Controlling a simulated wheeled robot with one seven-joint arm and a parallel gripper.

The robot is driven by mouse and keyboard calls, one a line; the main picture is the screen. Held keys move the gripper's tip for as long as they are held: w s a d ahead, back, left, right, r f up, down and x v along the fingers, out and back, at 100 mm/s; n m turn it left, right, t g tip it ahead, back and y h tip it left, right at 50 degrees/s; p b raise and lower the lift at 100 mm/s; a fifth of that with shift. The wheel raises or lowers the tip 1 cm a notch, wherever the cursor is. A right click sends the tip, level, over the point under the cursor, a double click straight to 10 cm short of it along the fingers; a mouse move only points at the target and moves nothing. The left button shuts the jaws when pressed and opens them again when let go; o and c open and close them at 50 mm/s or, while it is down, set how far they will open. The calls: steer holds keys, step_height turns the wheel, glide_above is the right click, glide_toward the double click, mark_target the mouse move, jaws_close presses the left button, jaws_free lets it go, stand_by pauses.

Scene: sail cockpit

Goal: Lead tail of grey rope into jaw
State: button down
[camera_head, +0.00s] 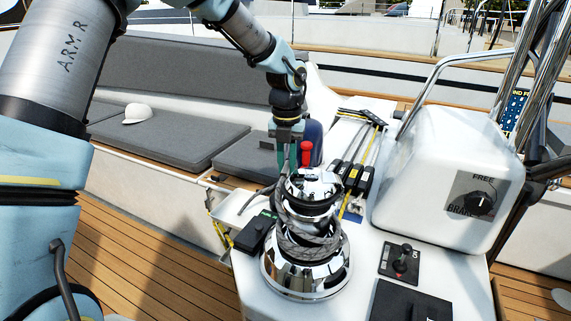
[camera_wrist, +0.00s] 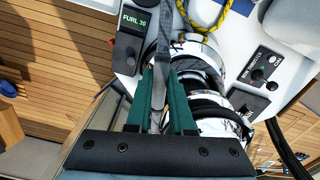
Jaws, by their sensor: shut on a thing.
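The chrome winch (camera_head: 305,270) stands upright on the white console, with grey rope (camera_head: 308,238) wrapped around its drum. The jaw is in the chrome top part (camera_head: 310,188); its slot cannot be made out. My gripper (camera_head: 286,165) is at the winch's upper left side, pointing down. In the wrist view my green fingers (camera_wrist: 166,100) are shut on the tail of the grey rope (camera_wrist: 165,40), which runs up the picture from between them. The winch (camera_wrist: 205,75) is just right of the fingers there, partly hidden by them. I cannot tell whether the tail touches the jaw.
A red knob (camera_head: 306,152) stands behind the winch. Rope clutches (camera_head: 352,175) with a yellow line lie behind to the right. A white housing (camera_head: 425,190) with a FREE/BRAKE dial and a lever switch (camera_head: 402,262) stand right. A black FURL control box (camera_head: 256,233) is close left.

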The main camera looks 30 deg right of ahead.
steer(key=d+m+p, duration=0.2)
steer(key=shift+s+d+m+p, duration=0.25)
steer(key=shift+d+m+p, duration=0.05)
steer(key=shift+p, duration=0.1)
steer(key=d+m+p, duration=0.1)
steer(key=s+d+m+p, duration=0.1)
steer(key=p, duration=0.1)
steer(key=shift+r, duration=0.15)
steer(key=c, duration=1.2)
jaws_free()
steer(key=shift+d, duration=0.1)
steer(key=o, duration=1)
steer(key=shift+c, duration=0.2)
